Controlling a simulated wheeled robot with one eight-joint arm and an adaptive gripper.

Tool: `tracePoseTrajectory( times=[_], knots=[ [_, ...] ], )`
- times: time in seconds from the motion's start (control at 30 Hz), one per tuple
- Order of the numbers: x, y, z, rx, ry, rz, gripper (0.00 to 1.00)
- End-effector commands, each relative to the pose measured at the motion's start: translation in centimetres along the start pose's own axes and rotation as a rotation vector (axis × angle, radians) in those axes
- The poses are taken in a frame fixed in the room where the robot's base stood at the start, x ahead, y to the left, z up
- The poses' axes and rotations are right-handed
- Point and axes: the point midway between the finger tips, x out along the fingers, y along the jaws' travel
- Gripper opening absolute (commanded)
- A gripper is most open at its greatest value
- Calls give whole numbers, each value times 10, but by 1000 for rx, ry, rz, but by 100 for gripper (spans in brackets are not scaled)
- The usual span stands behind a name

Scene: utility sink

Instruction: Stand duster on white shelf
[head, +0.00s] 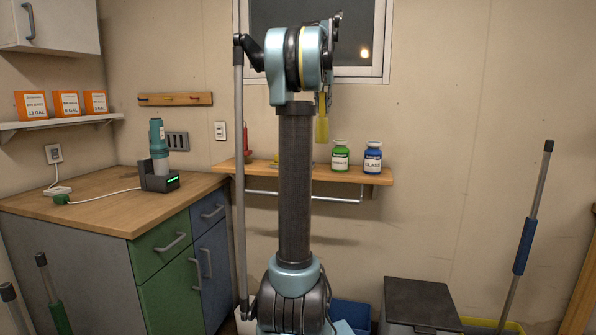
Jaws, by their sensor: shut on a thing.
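A yellow piece (322,128), apparently part of the duster, shows just right of my arm's upright link, above the wooden wall shelf. My gripper (327,92) is mostly hidden behind my arm. Only a dark narrow part of it shows below the upper joint, and it is shut on the yellow thing. The rest of the duster is hidden. The white shelf (12,126) is on the wall at the far left and holds orange boxes. My gripper is well to the right of it.
Orange boxes (68,104) stand in a row on the white shelf. A wooden counter (100,194) below carries a teal tool (158,147) on a charger. The wooden wall shelf (352,175) holds a green jar (340,155) and a blue jar (372,158). A pole (526,243) leans at right.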

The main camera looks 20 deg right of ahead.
Motion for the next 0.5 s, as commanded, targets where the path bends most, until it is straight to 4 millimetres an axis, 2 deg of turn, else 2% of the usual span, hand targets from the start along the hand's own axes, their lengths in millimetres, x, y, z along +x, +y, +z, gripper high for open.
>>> tracePoseTrajectory(
  times=[0.5],
  knots=[
    [59, -3, 25, -4, 0, -2, 0]
  ],
)
